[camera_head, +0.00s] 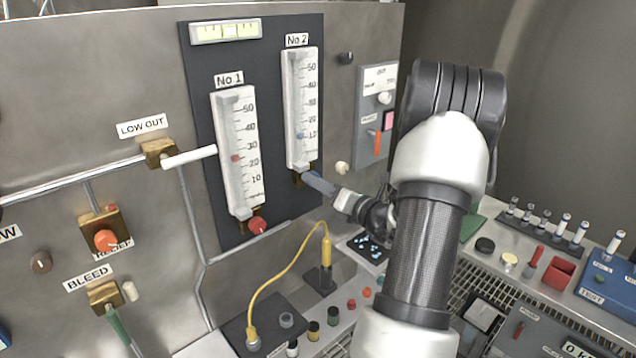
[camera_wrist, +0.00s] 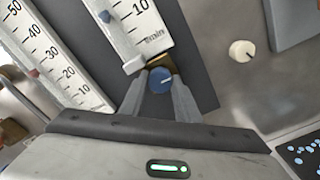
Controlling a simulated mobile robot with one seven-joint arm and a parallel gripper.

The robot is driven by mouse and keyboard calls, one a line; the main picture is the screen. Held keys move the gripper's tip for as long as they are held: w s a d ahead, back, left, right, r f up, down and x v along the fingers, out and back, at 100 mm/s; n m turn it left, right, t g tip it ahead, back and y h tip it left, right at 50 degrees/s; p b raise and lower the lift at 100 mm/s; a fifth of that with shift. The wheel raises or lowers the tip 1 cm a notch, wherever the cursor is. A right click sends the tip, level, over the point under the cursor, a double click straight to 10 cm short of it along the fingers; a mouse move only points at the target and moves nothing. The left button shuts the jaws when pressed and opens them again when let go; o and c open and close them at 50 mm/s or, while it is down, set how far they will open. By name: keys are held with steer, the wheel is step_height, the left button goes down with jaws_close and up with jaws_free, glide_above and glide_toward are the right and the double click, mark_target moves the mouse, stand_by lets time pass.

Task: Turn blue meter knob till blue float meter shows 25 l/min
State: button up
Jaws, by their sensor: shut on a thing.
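The blue float meter, labelled No 2 (camera_head: 291,95), is the right-hand white tube gauge on the dark panel. Its blue float (camera_head: 300,135) sits close to the 10 mark; it also shows at the top of the wrist view (camera_wrist: 105,16). The blue knob (camera_wrist: 161,79) is below the tube, with a white pointer line on its face. My gripper (camera_wrist: 160,90) is shut on the knob, one finger on each side. In the head view my gripper (camera_head: 311,181) reaches in from the right and largely hides the knob.
The No 1 meter (camera_head: 236,100) with its red float (camera_head: 236,158) and red knob (camera_head: 258,225) stands just left. A cream knob (camera_head: 342,168) is close on the right. A yellow cable (camera_head: 283,268) arches below, over a bench crowded with several small items.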

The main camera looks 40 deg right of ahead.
steer(key=o, duration=1)
steer(key=shift+o, duration=0.2)
